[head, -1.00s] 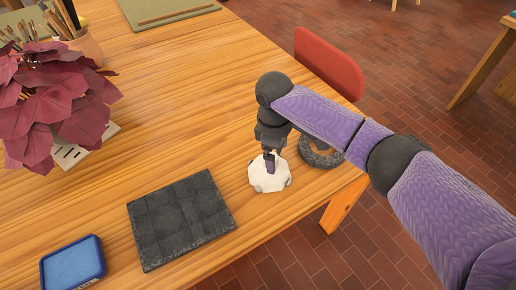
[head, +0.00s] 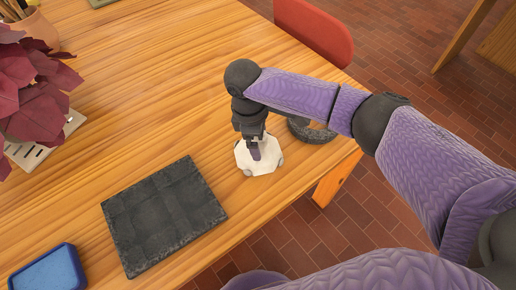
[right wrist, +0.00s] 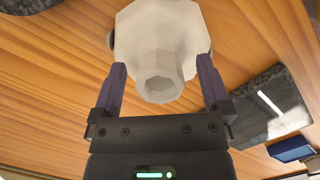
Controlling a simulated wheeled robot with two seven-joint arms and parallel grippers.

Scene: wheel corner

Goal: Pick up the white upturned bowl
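The white upturned bowl (head: 266,164) is faceted and sits on the wooden table near its right edge. In the right wrist view the bowl (right wrist: 160,30) shows with its narrow foot toward me. My right gripper (head: 254,150) is above the bowl, pointing down. In the right wrist view its two purple fingers (right wrist: 161,68) stand on either side of the foot, with gaps visible between them and the foot. Whether the fingertips touch the bowl's wall I cannot tell. My left gripper is not in view.
A dark ring-shaped object (head: 312,132) stands close behind the bowl to the right. A dark slate board (head: 163,215) lies to the left, and a blue tray (head: 48,270) beyond it. A red chair (head: 315,30) is at the far table edge. A potted red plant (head: 25,90) stands at left.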

